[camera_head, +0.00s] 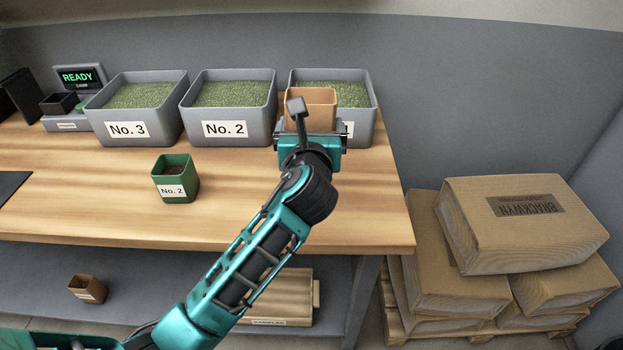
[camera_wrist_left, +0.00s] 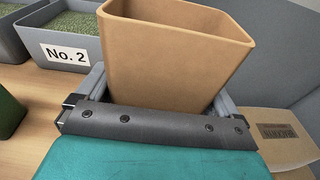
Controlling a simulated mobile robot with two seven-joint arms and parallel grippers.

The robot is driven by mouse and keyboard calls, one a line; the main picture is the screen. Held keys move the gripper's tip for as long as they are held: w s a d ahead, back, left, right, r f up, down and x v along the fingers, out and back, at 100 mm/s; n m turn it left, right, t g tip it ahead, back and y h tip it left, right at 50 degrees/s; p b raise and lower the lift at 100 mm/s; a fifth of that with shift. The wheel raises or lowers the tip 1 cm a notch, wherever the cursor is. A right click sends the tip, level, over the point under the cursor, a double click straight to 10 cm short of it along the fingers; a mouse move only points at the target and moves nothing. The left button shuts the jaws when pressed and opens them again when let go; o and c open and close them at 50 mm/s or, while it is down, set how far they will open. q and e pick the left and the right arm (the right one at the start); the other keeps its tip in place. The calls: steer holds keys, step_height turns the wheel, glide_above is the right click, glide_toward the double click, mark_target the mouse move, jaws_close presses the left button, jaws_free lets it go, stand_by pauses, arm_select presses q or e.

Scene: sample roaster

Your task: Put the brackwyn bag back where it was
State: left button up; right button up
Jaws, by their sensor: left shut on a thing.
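The brackwyn bag (camera_head: 520,240), a tan block-shaped bag with a dark label reading BRACKWYN upside down, lies on top of a stack of similar bags right of the table. It also shows at the lower right of the left wrist view (camera_wrist_left: 268,143). My left gripper (camera_head: 312,130) is shut on a tan open-topped cup (camera_head: 312,97), held upright in front of the rightmost grey bin. The cup fills the middle of the left wrist view (camera_wrist_left: 175,60); its inside looks empty there. My right gripper is not in view.
Grey bins No. 3 (camera_head: 163,127) and No. 2 (camera_head: 251,127) and the rightmost bin (camera_head: 363,125) hold green beans. A green No. 2 cup (camera_head: 176,188) stands on the wooden table (camera_head: 90,205). A brown cup (camera_head: 88,289) and wooden tray (camera_head: 298,309) are below. A READY display (camera_head: 78,77) stands back left.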

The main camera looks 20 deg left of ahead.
arm_select(q)
step_height(320, 180, down, 11)
steer(key=b, duration=0.3)
steer(key=shift+f, duration=0.15)
steer(key=o, duration=1.2)
